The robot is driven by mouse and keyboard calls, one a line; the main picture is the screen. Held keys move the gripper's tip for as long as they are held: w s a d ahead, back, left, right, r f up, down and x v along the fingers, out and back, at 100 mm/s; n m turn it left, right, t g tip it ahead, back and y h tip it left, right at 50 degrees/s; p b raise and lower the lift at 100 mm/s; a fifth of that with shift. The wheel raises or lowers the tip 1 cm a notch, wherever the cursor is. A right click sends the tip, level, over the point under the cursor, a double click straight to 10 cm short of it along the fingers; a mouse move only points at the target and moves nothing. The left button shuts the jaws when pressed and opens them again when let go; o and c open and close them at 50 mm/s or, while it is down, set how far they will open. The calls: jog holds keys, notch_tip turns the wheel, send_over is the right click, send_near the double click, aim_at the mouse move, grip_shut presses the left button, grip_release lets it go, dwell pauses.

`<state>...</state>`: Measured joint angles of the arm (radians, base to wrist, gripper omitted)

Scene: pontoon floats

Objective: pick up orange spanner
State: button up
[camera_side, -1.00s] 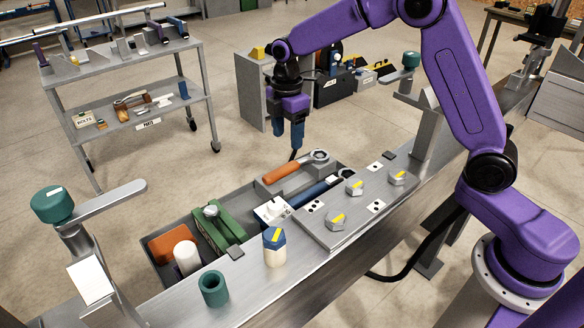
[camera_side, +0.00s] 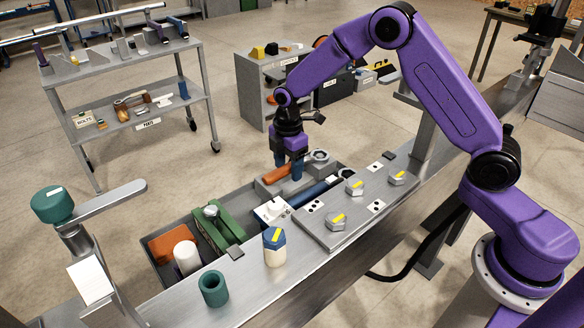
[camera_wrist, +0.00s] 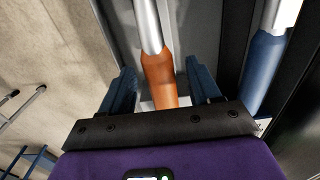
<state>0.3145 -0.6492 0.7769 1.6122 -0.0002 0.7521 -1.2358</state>
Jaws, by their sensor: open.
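The orange spanner lies in the grey tray, its orange handle (camera_side: 276,174) to the left and its metal ring head (camera_side: 320,156) to the right in the side view. My gripper (camera_side: 289,174) is lowered over the handle with its blue fingers open. In the wrist view the orange handle (camera_wrist: 159,78) lies between the two spread fingers of my gripper (camera_wrist: 160,92), with a gap showing on each side. The near end of the handle is hidden by the gripper body. A blue-handled spanner (camera_side: 312,193) lies beside it, and its handle (camera_wrist: 263,72) is right of the fingers in the wrist view.
The tray (camera_side: 217,191) also holds a green clamp-like tool (camera_side: 218,232), an orange block (camera_side: 172,247) and a white cylinder (camera_side: 186,256). A plate with several hex nuts (camera_side: 338,222) is on the bench in front. A blue-and-cream bottle (camera_side: 275,250) and teal cup (camera_side: 213,289) stand nearby.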

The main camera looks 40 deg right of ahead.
aim_at(288, 165)
grip_shut()
notch_tip(288, 165, up, 10)
dwell(0.6)
jog(key=c, duration=0.7)
grip_release()
jog(key=shift+c, duration=0.2)
jog(key=shift+r, duration=0.1)
grip_shut()
